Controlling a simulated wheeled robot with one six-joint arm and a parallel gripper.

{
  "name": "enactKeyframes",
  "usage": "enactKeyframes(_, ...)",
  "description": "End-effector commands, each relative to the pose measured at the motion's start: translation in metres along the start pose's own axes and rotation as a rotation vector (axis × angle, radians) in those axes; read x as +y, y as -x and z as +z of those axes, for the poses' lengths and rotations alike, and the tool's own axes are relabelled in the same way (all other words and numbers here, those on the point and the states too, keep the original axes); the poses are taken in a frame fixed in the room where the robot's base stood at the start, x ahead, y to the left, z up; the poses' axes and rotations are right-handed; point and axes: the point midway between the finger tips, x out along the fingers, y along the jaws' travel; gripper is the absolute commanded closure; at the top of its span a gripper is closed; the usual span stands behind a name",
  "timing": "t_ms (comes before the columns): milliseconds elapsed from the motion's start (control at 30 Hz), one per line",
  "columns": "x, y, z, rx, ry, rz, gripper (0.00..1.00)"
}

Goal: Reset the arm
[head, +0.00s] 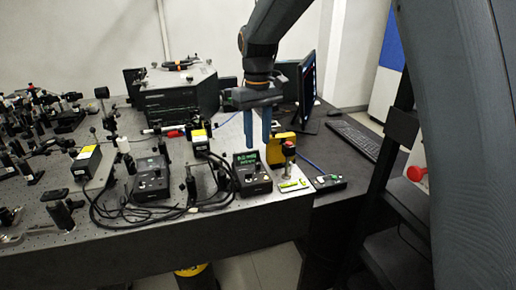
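My gripper (257,143) hangs from my arm in the upper middle of the head view, with its two blue fingers pointing down. A narrow gap shows between the fingers and nothing is seen held in it. The fingertips appear over the dark control box (251,173) with a green lit display and just left of a yellow device (292,142). I cannot tell how high above the bench they are. My arm reaches down to the gripper from the top of the view.
The optical bench (120,245) carries a second control box (151,177), loose black cables (125,212) and several optical mounts. A large dark instrument (178,95) stands behind. A monitor (306,90) and keyboard (354,139) are at the right. A red knob (415,173) shows near my arm.

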Motion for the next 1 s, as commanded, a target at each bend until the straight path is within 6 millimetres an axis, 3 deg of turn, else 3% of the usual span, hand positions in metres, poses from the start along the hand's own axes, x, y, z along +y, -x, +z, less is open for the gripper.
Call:
enactKeyframes(367,0.000,0.004,0.001,-0.001,-0.001,0.000,0.67)
enactKeyframes(467,0.005,-0.001,0.011,0.001,-0.021,0.000,0.67)
enactKeyframes(567,0.018,-0.011,0.038,0.007,-0.073,0.002,0.67)
enactKeyframes(667,0.031,-0.027,0.079,0.018,-0.149,0.004,0.67)
enactKeyframes(800,0.046,-0.054,0.152,0.039,-0.277,0.010,0.67)
enactKeyframes(1000,0.045,-0.087,0.245,0.065,-0.434,0.017,0.67)
